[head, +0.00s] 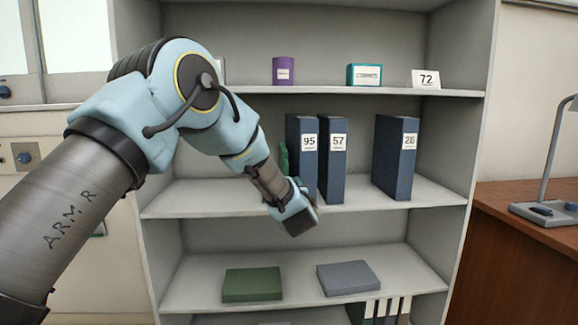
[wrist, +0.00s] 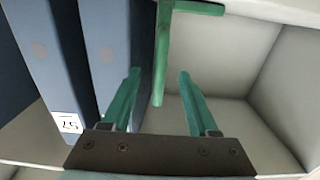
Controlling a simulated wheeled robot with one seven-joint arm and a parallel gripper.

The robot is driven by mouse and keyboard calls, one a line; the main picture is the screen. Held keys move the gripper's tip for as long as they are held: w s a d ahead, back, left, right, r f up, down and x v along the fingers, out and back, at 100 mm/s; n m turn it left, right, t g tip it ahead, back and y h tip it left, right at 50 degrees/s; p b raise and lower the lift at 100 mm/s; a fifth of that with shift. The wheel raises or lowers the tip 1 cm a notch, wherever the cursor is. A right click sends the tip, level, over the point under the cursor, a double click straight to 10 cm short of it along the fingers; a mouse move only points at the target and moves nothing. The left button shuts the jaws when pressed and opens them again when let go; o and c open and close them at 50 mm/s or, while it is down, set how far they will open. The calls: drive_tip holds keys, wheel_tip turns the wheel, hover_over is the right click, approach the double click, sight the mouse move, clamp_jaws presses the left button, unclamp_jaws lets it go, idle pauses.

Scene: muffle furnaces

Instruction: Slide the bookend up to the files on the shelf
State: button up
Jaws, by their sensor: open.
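The green bookend (head: 283,160) stands on the middle shelf, left of the blue file 95 (head: 301,135) and mostly hidden behind my arm. Blue file 57 (head: 331,160) stands beside file 95, and file 26 (head: 396,160) stands apart to the right. In the wrist view the bookend (wrist: 163,45) is an upright green plate with a bar across its top, a narrow gap from the nearest blue file (wrist: 112,45). My gripper (wrist: 159,72) is open, its teal fingers one on each side of the plate, with clearance on both sides; the depth of overlap is unclear.
The top shelf holds a purple canister (head: 283,71), a teal box (head: 364,75) and a card 72 (head: 426,79). Green (head: 252,285) and grey (head: 348,278) flat boxes lie on the shelf below. A desk (head: 525,235) with a lamp stands at right. The middle shelf is free between files 57 and 26.

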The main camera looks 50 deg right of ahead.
drive_tip(key=v, duration=0.6)
drive_tip(key=shift+a+b, duration=0.2)
drive_tip(key=shift+b, duration=0.1)
idle(0.6)
